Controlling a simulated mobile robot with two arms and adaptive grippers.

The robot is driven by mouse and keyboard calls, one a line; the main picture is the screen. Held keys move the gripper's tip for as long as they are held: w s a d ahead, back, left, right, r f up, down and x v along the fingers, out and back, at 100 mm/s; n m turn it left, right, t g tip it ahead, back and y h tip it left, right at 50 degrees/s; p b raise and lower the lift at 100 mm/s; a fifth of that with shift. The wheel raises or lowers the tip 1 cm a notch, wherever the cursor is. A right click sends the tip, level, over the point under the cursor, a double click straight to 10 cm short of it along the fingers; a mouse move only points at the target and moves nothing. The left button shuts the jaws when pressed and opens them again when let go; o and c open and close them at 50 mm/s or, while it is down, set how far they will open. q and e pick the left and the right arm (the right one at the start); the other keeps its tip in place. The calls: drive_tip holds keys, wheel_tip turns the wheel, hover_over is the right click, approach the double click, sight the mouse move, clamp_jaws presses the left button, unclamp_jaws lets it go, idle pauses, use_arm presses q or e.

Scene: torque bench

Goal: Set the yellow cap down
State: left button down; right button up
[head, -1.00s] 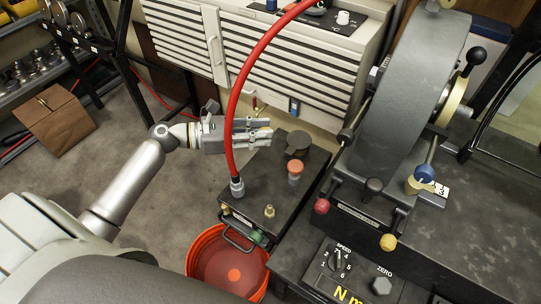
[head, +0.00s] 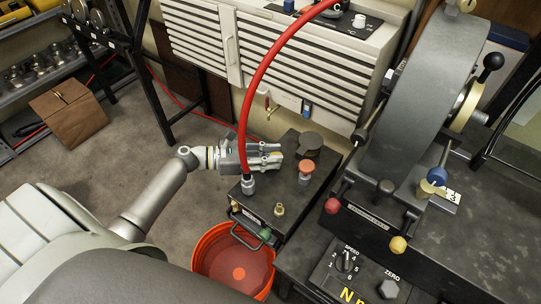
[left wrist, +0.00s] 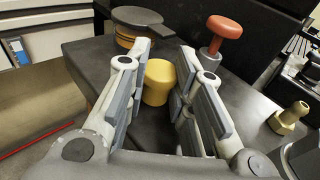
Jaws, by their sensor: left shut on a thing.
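The yellow cap (left wrist: 158,84) is squat and rounded. In the left wrist view it sits between the fingertips of my left gripper (left wrist: 160,70), which is shut on it. In the head view my left gripper (head: 277,155) is at the left edge of the black box top (head: 285,190), just behind the red hose; the cap cannot be made out there. The cap appears over the dark top, but I cannot tell whether it touches it. My right gripper is not in view.
On the box top stand an orange-red knob (head: 306,169), a round dark lid (head: 309,146), a brass fitting (head: 279,209) and the red hose's (head: 247,120) metal end. An orange bucket (head: 207,250) is below the box. The top's middle is bare.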

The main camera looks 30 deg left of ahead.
use_arm(q)
drive_tip(key=c, duration=1.7)
unclamp_jaws()
drive_tip(key=shift+f, duration=0.1)
drive_tip(key=o, duration=0.4)
drive_tip(key=shift+o, duration=0.2)
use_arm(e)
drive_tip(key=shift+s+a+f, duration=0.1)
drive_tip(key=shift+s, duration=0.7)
use_arm(q)
drive_tip(key=shift+r, duration=0.2)
drive_tip(key=shift+s+a+f, duration=0.1)
drive_tip(key=shift+s+a, duration=0.15)
drive_tip(key=shift+a, duration=0.1)
drive_tip(key=b+v, duration=0.1)
drive_tip(key=v, duration=1)
drive_tip(key=shift+b, duration=0.3)
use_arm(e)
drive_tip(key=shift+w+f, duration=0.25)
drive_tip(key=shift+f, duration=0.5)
use_arm(q)
drive_tip(key=shift+s, duration=0.1)
drive_tip(key=shift+s, duration=0.1)
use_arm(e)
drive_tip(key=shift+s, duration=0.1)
